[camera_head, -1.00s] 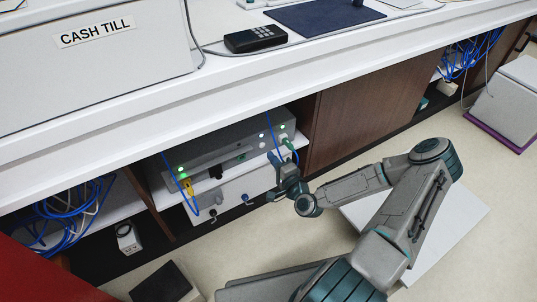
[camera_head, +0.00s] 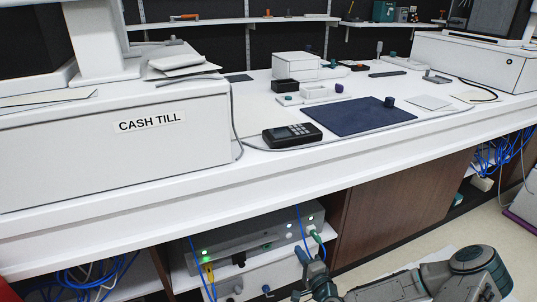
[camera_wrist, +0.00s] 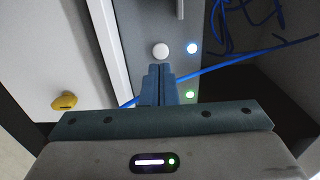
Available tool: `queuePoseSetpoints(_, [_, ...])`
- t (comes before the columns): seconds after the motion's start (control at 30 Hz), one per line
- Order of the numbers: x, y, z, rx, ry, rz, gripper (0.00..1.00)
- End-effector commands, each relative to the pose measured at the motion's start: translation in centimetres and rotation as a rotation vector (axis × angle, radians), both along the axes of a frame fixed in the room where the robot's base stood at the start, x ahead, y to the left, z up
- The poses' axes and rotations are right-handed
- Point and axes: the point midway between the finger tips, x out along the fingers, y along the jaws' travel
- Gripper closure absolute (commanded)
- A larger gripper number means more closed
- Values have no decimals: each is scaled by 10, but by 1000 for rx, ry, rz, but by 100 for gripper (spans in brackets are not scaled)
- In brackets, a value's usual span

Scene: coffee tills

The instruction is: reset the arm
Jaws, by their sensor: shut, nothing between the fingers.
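My gripper (camera_head: 308,262) is at the bottom of the head view, in front of the grey network box (camera_head: 262,238) on the shelf under the counter. Its arm reaches in from the lower right. In the wrist view my gripper (camera_wrist: 158,72) has its fingers together with nothing between them. The fingertips point at the grey panel, just below a round white knob (camera_wrist: 160,50). A blue cable (camera_wrist: 235,60) passes beside the fingers; I cannot tell whether it touches them.
The white counter (camera_head: 190,208) overhangs the shelf above my gripper. A cash till (camera_head: 120,150), a card terminal (camera_head: 292,135) and a dark blue mat (camera_head: 358,116) are on top. Brown panels (camera_head: 400,205) stand right of the box. Blue cables (camera_head: 85,280) hang at lower left.

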Motion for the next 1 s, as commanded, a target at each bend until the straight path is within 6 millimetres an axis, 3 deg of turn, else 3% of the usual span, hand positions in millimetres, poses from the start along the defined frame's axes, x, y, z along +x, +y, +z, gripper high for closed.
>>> queuePoseSetpoints(0.17, [-2, 11, 17, -132, 61, 91, 100])
queuePoseSetpoints(0.33, [-12, 20, 38, -385, 183, 247, 100])
queuePoseSetpoints(0.57, [-28, 10, 79, -722, 343, 415, 100])
queuePoseSetpoints(0.77, [-41, -10, 137, -983, 470, 510, 100])
queuePoseSetpoints(1.0, [-60, -32, 230, -1233, 610, 572, 100])
